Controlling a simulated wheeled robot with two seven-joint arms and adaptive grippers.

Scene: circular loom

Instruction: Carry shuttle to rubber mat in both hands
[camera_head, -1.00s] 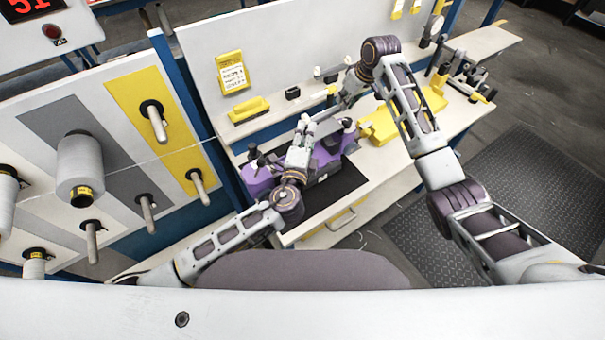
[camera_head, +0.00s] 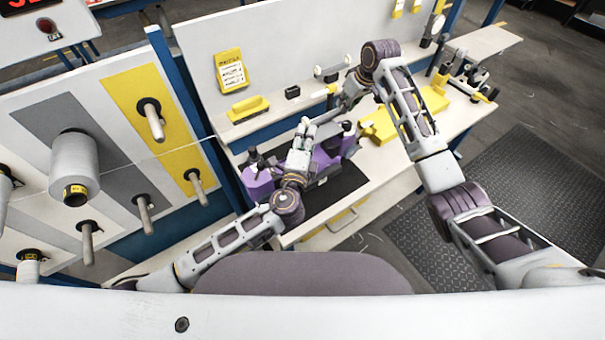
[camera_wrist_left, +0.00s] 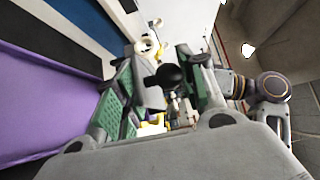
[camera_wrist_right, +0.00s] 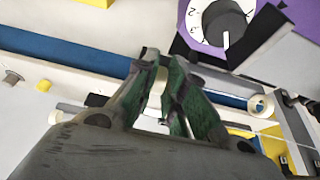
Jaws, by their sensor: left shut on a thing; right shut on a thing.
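The shuttle (camera_head: 260,186) is a purple body with black knobs and grey parts, at the back of the bench by the black rubber mat (camera_head: 344,188). I cannot tell whether it rests or hangs just above. My left gripper (camera_head: 306,126) is over its middle; in the left wrist view a black knob shows between the green-padded fingers (camera_wrist_left: 165,85), with purple at left. My right gripper (camera_head: 338,108) is at its far side, partly hidden by the arm; in the right wrist view its green-padded fingers (camera_wrist_right: 165,95) close on a pale part. A dialled purple face (camera_wrist_right: 215,20) shows there.
A yellow box (camera_head: 380,125) stands right of the shuttle. A yellow bin (camera_head: 248,108) and a small black block (camera_head: 292,92) are at the back panel. A spool rack (camera_head: 75,165) with pegs stands at left. A bench vise-like tool (camera_head: 468,75) is at far right.

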